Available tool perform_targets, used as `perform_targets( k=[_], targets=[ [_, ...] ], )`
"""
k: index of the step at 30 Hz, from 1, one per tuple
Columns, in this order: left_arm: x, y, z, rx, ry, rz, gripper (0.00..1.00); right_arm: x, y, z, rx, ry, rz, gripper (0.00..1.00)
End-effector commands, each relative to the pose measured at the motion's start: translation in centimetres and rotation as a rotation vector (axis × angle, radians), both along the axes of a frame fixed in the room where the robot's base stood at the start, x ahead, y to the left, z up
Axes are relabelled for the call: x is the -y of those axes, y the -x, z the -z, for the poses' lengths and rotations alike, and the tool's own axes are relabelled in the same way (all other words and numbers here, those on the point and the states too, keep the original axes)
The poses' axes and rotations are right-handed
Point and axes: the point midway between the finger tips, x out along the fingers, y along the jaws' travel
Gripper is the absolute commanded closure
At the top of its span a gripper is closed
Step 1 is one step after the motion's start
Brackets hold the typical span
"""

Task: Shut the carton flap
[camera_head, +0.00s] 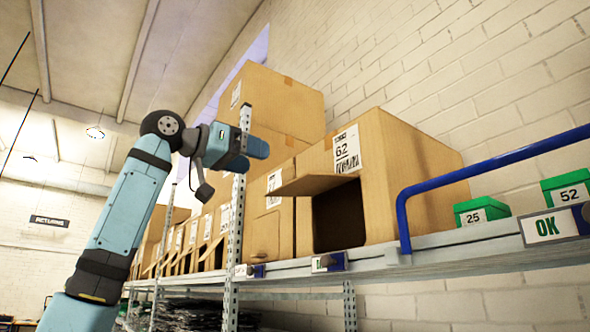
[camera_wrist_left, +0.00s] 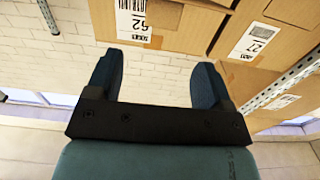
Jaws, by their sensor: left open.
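The carton (camera_head: 420,180) labelled 62 stands on the shelf in the head view. Its flap (camera_head: 312,185) sticks out toward the left, roughly level, over a dark opening. My left gripper (camera_head: 258,147) is above and to the left of the flap, apart from it, partly in front of the stacked cartons. In the left wrist view my left gripper (camera_wrist_left: 156,82) is open, with nothing between its two fingers. The carton (camera_wrist_left: 185,27) with the 62 label shows there beyond the fingers, upside down. My right gripper is not in view.
A perforated shelf post (camera_head: 237,190) stands close to my left gripper. More cartons (camera_head: 277,105) stand behind and to the left.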

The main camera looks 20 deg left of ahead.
Motion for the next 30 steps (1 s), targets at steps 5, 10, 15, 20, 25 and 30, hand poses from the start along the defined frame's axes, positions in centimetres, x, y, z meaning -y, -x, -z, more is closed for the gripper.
perform_targets(
  k=[5,10,15,20,25,30],
  targets=[
    [2.5,-3.1,-0.4,-0.004,0.000,0.001,0.26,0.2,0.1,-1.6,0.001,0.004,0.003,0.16],
    [4.6,-5.9,-0.4,-0.002,0.001,0.000,0.26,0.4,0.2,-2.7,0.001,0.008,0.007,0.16],
    [6.1,-8.0,-0.2,-0.003,0.001,0.000,0.26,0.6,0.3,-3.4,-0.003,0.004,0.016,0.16],
    [6.8,-8.9,-0.1,-0.001,0.002,-0.001,0.26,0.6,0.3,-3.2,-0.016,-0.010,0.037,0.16],
    [7.0,-9.1,0.0,-0.001,0.001,-0.002,0.26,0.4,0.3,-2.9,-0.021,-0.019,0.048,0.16],
    [7.0,-9.1,0.0,-0.001,0.001,-0.002,0.30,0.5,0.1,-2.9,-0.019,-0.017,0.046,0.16]
  ],
)
